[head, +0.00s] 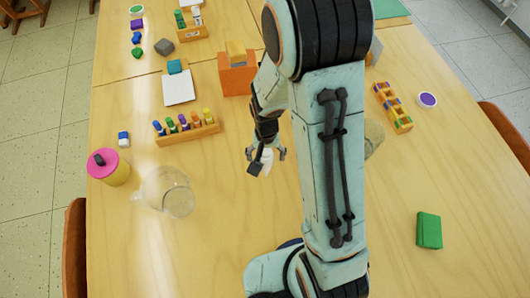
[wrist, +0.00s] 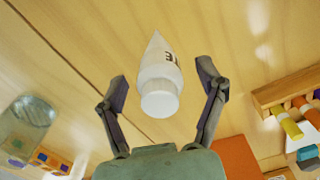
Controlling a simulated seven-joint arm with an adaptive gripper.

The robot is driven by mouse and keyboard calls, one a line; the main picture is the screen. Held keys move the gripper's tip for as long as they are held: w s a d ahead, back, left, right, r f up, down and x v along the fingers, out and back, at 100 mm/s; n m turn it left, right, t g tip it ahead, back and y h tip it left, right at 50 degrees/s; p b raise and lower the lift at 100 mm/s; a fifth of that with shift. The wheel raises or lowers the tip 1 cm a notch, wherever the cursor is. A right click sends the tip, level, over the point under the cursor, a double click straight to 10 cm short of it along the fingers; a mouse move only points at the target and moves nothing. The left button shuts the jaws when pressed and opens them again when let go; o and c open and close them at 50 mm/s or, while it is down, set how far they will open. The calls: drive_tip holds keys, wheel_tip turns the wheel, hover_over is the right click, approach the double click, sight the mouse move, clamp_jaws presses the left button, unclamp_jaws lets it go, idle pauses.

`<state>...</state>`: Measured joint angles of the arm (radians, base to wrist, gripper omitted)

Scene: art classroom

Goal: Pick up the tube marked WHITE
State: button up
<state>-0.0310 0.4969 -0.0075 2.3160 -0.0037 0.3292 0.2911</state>
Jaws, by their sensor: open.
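The white tube (wrist: 158,70) lies on the wooden table, with a pointed end and a white round cap. Dark lettering shows at its right edge in the wrist view, but only a last letter like E is readable. In the head view the tube (head: 267,158) shows as a small white shape at my gripper, partly hidden by it. My gripper (wrist: 162,78) is open, with one finger on each side of the tube. A gap shows on both sides, and the fingers do not appear to touch it. My gripper (head: 265,154) also shows mid-table in the head view.
A marker rack (head: 190,135) and an orange box (head: 235,80) stand beyond my gripper. A green block (head: 429,230) lies right. The table's near left is clear.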

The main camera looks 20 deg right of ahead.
drive_tip(key=shift+f, duration=0.15)
clamp_jaws()
